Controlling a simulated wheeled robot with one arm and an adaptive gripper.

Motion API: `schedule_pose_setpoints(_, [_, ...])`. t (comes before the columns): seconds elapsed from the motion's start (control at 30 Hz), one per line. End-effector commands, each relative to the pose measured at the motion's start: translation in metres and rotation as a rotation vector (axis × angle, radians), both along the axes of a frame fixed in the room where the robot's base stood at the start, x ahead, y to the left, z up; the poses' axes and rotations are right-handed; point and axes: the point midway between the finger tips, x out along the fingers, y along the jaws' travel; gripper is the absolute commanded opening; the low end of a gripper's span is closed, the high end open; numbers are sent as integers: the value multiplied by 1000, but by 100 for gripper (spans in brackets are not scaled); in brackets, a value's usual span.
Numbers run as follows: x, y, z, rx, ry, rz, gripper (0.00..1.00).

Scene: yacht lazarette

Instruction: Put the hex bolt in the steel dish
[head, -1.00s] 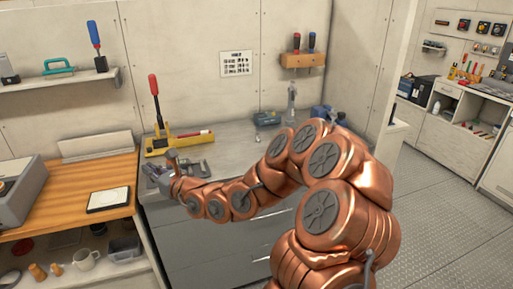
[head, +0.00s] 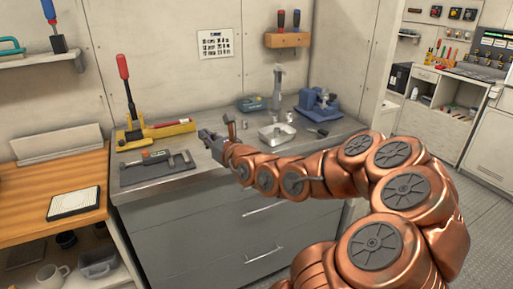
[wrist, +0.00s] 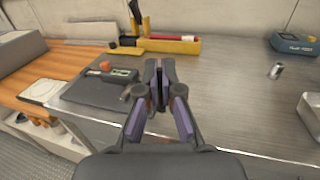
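The steel dish (head: 276,137) is a small shallow metal tray on the grey metal bench top in the head view, right of my gripper. My gripper (head: 207,138) is above the bench between the black mat and the dish. In the wrist view my gripper's fingers (wrist: 161,77) converge and their tips are close together, with a narrow dark gap or thing between them. I cannot tell whether they hold something. I cannot make out the hex bolt for certain in either view.
A black mat (head: 140,178) with a measuring tool lies left of my gripper. Behind are a yellow tray (head: 180,127), a green-blue device (head: 250,103) and a small metal cylinder (wrist: 277,70). A blue vise-like tool (head: 318,103) and a small dark item (head: 318,132) stand right of the dish.

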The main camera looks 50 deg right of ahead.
Motion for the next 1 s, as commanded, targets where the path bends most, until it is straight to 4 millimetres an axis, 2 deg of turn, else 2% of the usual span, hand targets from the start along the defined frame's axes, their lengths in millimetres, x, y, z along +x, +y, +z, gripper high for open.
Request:
schedule_pose_setpoints(0.03, [-13,-19,-10,-2,-6,-37,0])
schedule_pose_setpoints(0.23, [-62,-75,-23,-9,-2,-152,0])
schedule_pose_setpoints(0.4, [-98,-107,-31,-16,5,-228,0])
schedule_pose_setpoints(0.53, [-115,-121,-33,-17,7,-263,0])
schedule_pose_setpoints(0.63, [-120,-125,-34,-18,11,-275,0])
schedule_pose_setpoints(0.73, [-117,-128,-34,-17,12,-276,0])
schedule_pose_setpoints(1.0, [-88,-141,-35,-19,12,-276,0])
